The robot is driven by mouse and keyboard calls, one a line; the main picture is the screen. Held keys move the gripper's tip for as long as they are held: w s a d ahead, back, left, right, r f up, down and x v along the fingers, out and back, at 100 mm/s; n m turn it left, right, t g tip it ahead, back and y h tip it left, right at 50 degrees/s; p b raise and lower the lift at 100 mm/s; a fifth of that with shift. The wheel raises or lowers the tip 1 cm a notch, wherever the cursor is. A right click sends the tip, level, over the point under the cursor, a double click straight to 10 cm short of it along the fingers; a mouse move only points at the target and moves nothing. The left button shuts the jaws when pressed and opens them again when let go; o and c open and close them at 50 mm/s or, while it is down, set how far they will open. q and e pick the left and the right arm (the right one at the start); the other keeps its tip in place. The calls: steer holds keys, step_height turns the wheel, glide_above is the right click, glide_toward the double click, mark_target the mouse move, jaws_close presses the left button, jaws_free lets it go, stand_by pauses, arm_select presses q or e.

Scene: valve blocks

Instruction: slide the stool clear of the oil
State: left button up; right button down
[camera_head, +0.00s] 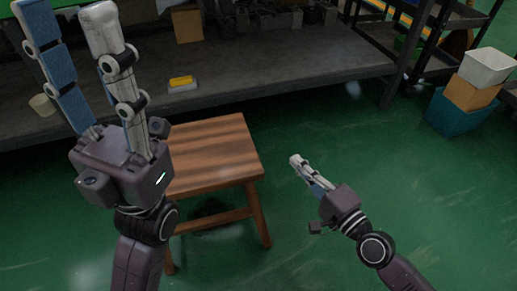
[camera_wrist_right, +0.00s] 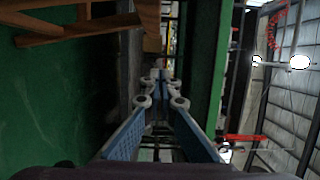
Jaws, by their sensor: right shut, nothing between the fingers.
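The wooden stool (camera_head: 215,150) stands upright on the green floor in the head view, in front of the dark workbench. Part of it is hidden behind my left gripper. Its wooden legs also show at the upper left of the right wrist view (camera_wrist_right: 75,30). A dark patch (camera_head: 208,207), which looks like the oil, lies on the floor beneath the stool. My left gripper (camera_head: 68,12) is open and empty, raised at the stool's left with its fingers pointing up. My right gripper (camera_head: 296,160) is shut and empty, right of the stool and apart from it.
The workbench (camera_head: 270,70) runs along the back, with a yellow-topped block (camera_head: 181,84) on it. Stacked bins in teal (camera_head: 455,112), orange and white stand at the right beside a dark shelf rack. The floor (camera_head: 440,210) at the right is clear.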

steer(key=w+a, duration=0.7)
steer(key=a, duration=0.2)
steer(key=shift+w+a+f, duration=0.15)
steer(key=shift+f, duration=0.25)
